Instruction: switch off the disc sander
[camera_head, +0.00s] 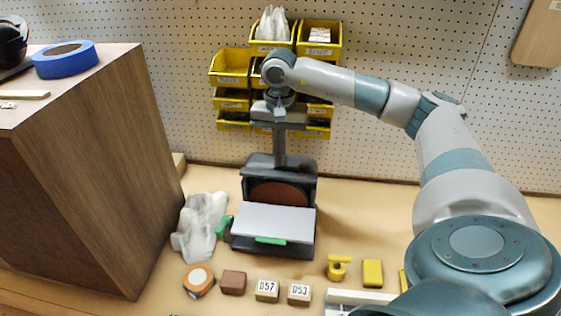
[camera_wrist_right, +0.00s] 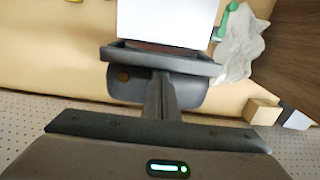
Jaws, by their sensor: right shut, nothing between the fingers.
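The disc sander (camera_head: 302,240) stands on the bench below the pegboard, with a dark housing, a reddish-brown disc (camera_head: 278,194) and a light grey table (camera_head: 270,221). A green strip (camera_head: 270,241) shows on its front and a green part at its left. My right gripper (camera_head: 279,166) points down behind the housing, shut and empty. In the right wrist view the shut fingers (camera_wrist_right: 162,98) reach toward the dark housing (camera_wrist_right: 185,90), which has a small brown round spot (camera_wrist_right: 123,73). I cannot tell whether the fingertips touch it. I cannot clearly identify a switch. My left gripper is not in view.
Yellow bins (camera_head: 232,66) hang behind my right wrist. A wooden cabinet (camera_head: 90,170) stands at left, carrying blue tape (camera_head: 64,59). A crumpled whitish cloth or bag (camera_head: 200,225) lies beside the sander. An orange tape measure (camera_head: 198,280) and small blocks (camera_head: 267,290) line the front.

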